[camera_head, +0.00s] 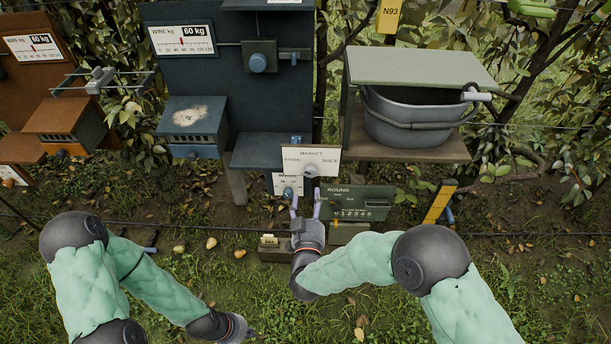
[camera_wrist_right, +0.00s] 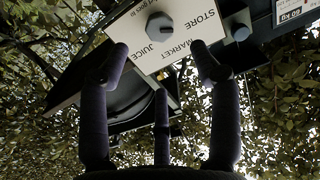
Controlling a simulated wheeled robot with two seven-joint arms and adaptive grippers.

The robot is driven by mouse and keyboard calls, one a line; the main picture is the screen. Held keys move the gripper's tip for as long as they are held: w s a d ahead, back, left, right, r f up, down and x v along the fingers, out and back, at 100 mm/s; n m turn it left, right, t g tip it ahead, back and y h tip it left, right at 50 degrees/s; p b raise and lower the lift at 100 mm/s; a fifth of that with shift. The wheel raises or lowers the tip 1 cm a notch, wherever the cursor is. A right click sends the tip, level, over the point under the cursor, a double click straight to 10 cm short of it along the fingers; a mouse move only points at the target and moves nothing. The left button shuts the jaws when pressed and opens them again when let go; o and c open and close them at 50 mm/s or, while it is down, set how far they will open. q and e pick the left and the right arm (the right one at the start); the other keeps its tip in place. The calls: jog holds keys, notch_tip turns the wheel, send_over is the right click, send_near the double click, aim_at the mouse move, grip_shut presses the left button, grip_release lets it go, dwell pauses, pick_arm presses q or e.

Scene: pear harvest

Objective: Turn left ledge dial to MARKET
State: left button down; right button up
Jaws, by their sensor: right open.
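A white dial plate (camera_head: 302,157) lettered STORE, MARKET and JUICE stands on the ledge in the middle of the head view. Its round grey knob (camera_head: 310,170) sits low on the plate. The right wrist view shows the knob (camera_wrist_right: 160,27) upside down; I cannot tell which word it points to. My right gripper (camera_head: 306,197) is open and empty just below the plate. In the right wrist view its fingers (camera_wrist_right: 162,52) are spread below and to either side of the knob, apart from it. My left gripper (camera_head: 240,329) hangs low over the grass; its fingers are not clear.
A smaller plate with a blue knob (camera_head: 288,191) is close on the left of my right gripper. A green ROUND panel (camera_head: 357,203) is to the right. A dark scale cabinet (camera_head: 235,90) and a grey pot (camera_head: 412,118) stand behind. Several pears lie on the grass.

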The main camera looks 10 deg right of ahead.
aim_at(311, 174)
jog(key=b+x, duration=0.2)
jog(key=x, duration=0.8)
jog(key=shift+w+f, duration=0.15)
jog(key=c, duration=1.1)
